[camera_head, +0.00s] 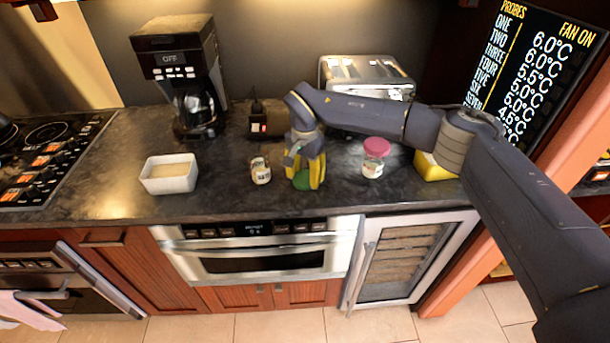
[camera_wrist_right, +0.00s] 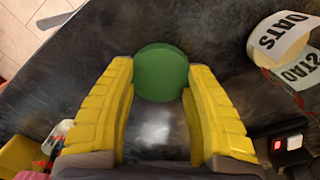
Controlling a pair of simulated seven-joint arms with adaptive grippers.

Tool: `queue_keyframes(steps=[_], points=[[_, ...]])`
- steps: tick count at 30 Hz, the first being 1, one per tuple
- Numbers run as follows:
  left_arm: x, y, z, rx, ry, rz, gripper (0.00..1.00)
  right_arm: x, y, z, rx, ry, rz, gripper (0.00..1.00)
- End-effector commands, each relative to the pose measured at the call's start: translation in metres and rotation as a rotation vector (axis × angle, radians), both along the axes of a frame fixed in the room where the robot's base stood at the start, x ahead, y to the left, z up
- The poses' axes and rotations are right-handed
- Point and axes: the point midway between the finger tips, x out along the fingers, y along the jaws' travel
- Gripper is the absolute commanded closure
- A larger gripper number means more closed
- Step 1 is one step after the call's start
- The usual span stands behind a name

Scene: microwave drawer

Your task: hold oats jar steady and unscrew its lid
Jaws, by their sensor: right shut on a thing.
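My right gripper (camera_head: 304,181), with yellow fingers, points down over the counter. In the right wrist view its fingers (camera_wrist_right: 160,95) are shut on a round green lid (camera_wrist_right: 161,72), which also shows in the head view (camera_head: 301,181). I cannot tell whether anything is under the lid. A small jar (camera_head: 260,170) stands just left of the gripper, apart from it. In the right wrist view this jar (camera_wrist_right: 283,40) bears the word OATS, and no green lid shows on it. My left gripper is not in view.
A white rectangular container (camera_head: 169,181) stands to the left. A pink-lidded jar (camera_head: 375,158) and a yellow item (camera_head: 434,168) are to the right. A coffee maker (camera_head: 182,75), a small dark device (camera_head: 264,120) and a toaster (camera_head: 366,75) stand behind. The counter's front edge is close.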

Motion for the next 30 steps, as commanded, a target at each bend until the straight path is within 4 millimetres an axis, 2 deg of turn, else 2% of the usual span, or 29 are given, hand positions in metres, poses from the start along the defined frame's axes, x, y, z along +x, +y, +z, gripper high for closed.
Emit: queue_keyframes(steps=[3, 4, 8, 16, 20, 30], points=[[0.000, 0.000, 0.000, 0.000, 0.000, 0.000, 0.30, 0.000, 0.000, -0.003, 0.000, 0.000, 0.000, 0.83], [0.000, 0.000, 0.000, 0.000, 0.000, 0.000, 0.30, 0.000, 0.000, -0.002, 0.000, 0.000, 0.000, 0.43], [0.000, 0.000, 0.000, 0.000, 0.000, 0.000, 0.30, 0.000, 0.000, -0.002, 0.000, 0.000, 0.000, 0.28], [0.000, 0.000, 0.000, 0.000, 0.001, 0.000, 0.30, 0.000, 0.000, -0.002, 0.000, 0.000, 0.000, 0.26], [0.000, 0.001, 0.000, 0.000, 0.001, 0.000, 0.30, 0.000, 0.000, 0.006, 0.000, -0.001, 0.000, 0.26], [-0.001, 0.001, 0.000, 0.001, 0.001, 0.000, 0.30, 0.001, 0.000, 0.062, 0.000, -0.004, 0.001, 0.26]])
